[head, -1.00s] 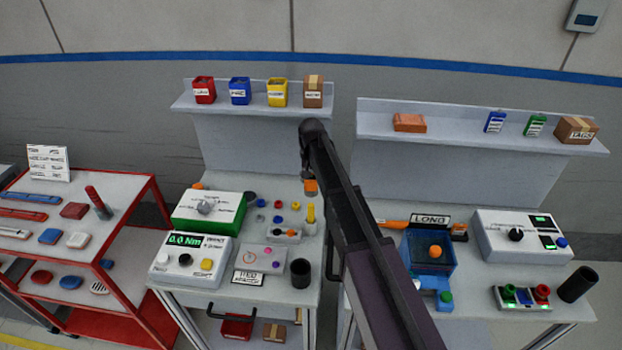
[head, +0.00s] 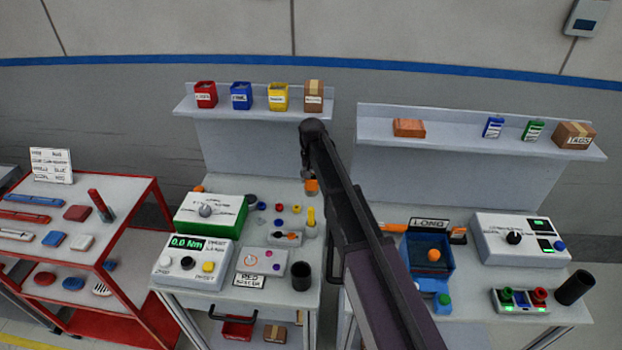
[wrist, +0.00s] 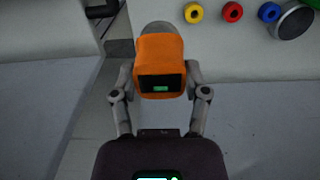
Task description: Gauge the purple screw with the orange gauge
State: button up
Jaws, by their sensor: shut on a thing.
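My gripper (wrist: 160,74) is shut on the orange gauge (wrist: 160,62), with one finger on each side of it. The gauge is a boxy orange block with a dark face and a small green display, turned toward the wrist camera. In the head view the gauge (head: 311,186) hangs at the end of my arm, near the back right of the left bench. I cannot surely pick out the purple screw. Small coloured parts stand on that bench, too small to tell apart, and the wrist view shows only yellow, red and blue ones.
The left bench holds a green-and-white box (head: 209,214), a torque display unit (head: 189,263), a small grey panel (head: 260,264) and a black cup (head: 302,276). A blue bin (head: 428,254) stands on the right bench. A red cart (head: 132,220) is at left.

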jog(key=shift+r, duration=0.2)
notch_tip(320, 180, up, 6)
jog(key=p, duration=0.6)
jog(key=shift+r+p, duration=0.25)
jog(key=shift+p, duration=0.15)
jog(key=shift+f+b, duration=0.55)
jog(key=shift+f, duration=0.05)
jog(key=shift+s, duration=0.15)
